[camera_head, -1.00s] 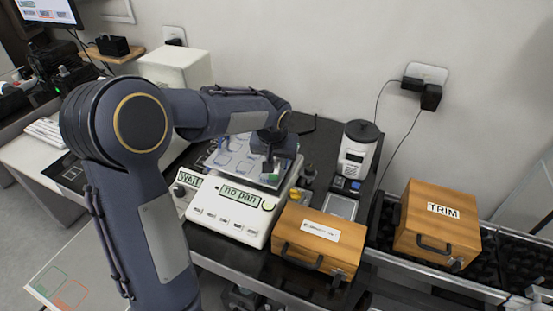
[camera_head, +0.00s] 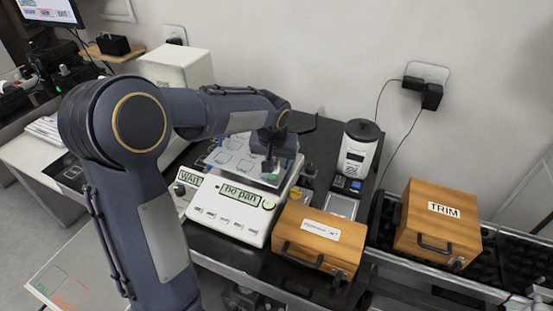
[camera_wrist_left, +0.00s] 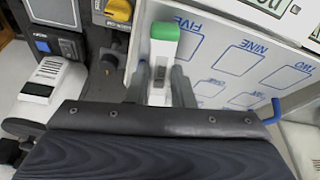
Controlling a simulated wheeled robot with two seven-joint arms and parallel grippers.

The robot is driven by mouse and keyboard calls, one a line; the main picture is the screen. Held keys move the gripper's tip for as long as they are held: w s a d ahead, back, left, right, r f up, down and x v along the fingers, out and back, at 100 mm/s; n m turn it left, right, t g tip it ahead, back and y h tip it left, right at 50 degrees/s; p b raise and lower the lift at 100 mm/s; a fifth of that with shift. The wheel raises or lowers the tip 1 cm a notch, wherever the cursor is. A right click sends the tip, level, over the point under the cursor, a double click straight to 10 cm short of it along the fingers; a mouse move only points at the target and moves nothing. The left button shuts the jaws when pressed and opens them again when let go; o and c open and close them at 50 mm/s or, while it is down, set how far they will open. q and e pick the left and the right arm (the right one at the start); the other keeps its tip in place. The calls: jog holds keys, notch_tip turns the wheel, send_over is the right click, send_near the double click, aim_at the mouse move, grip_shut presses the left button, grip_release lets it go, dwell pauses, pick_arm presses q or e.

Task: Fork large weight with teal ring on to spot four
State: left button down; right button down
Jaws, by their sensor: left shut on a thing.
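My left gripper (camera_wrist_left: 158,88) is shut on a white handle (camera_wrist_left: 162,62) with a green end, which looks like the fork's handle. In the head view the gripper (camera_head: 268,160) is over the right part of the pale plate (camera_head: 232,158) on the scale. In the wrist view this plate (camera_wrist_left: 215,62) has blue outlined spots; FIVE, NINE and TWO can be read. I cannot make out spot four. I cannot make out the teal-ringed weight or the fork's tines; my gripper and arm cover much of that area. My right gripper is not in view.
The scale (camera_head: 228,207) reads "no pan". A wooden box (camera_head: 318,240) stands right of it, and a TRIM box (camera_head: 437,225) stands farther right. A white device (camera_head: 357,150) stands behind. A yellow knob (camera_wrist_left: 118,10) is close to the gripper. A white box (camera_head: 175,68) stands at the back left.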

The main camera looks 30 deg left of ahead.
pick_arm(q)
jog(key=shift+s+a+f, duration=0.15)
jog(key=shift+s+f, duration=0.1)
jog(key=shift+s, duration=0.3)
dwell(1.5)
jog(key=shift+p+v, duration=0.45)
jog(key=shift+v, duration=0.45)
dwell(0.8)
jog(key=shift+s+d+b, duration=0.15)
jog(key=shift+s+b, duration=0.05)
jog(key=shift+s, duration=0.35)
jog(key=shift+s+d+b, duration=0.15)
jog(key=shift+s+b, duration=0.05)
jog(key=shift+s, duration=0.35)
dwell(1.4)
jog(key=shift+s, duration=0.2)
dwell(0.4)
jog(key=shift+s+d, duration=0.25)
jog(key=shift+s, duration=0.35)
jog(key=s+d+r, duration=0.1)
jog(key=s+d, duration=0.1)
jog(key=s, duration=0.6)
jog(key=shift+b, duration=0.4)
